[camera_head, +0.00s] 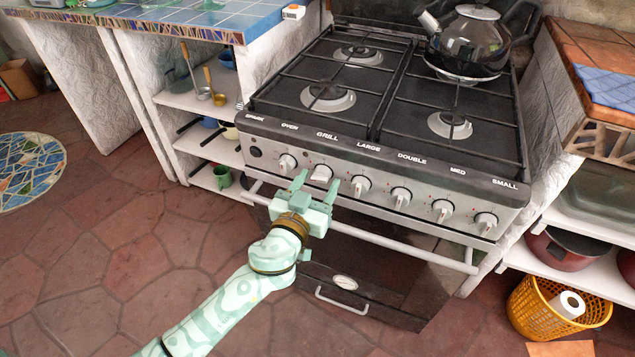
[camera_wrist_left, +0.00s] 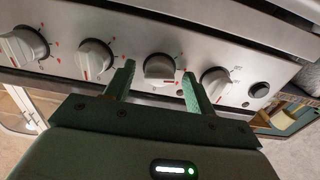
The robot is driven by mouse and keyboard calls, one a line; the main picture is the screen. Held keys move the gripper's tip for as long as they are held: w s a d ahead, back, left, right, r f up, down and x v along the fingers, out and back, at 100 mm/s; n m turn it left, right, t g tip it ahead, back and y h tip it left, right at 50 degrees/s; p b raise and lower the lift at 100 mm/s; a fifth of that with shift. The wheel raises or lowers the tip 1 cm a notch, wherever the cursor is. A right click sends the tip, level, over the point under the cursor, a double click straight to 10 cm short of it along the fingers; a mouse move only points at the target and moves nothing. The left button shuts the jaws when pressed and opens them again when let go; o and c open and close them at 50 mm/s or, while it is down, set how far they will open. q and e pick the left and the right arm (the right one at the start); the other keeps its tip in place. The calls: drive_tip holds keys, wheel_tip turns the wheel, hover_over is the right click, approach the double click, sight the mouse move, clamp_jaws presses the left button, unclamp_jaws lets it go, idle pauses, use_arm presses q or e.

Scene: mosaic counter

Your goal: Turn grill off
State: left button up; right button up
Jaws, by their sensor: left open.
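The grill knob (camera_head: 321,174) is on the cooker's front panel, under the GRILL label and right of the oven knob (camera_head: 287,162). Its grip looks wider and more crosswise than the other knobs. My left gripper (camera_head: 317,180) is open in front of it. In the left wrist view the grill knob (camera_wrist_left: 160,68) shows between the two green fingers of my left gripper (camera_wrist_left: 159,82), one on each side. Whether the fingers touch it I cannot tell. The oven knob (camera_wrist_left: 215,82) is just right of the fingers there. My right gripper is not in view.
The large-burner knob (camera_head: 361,186) is close on the right. An oven handle rail (camera_head: 400,248) runs below the panel. A kettle (camera_head: 474,42) stands on the back right burner. Shelves (camera_head: 205,143) stand left; an orange basket (camera_head: 540,318) is at lower right.

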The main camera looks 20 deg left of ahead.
use_arm(q)
drive_tip(key=shift+w, duration=0.25)
drive_tip(key=c, duration=1)
drive_tip(key=shift+o, duration=0.2)
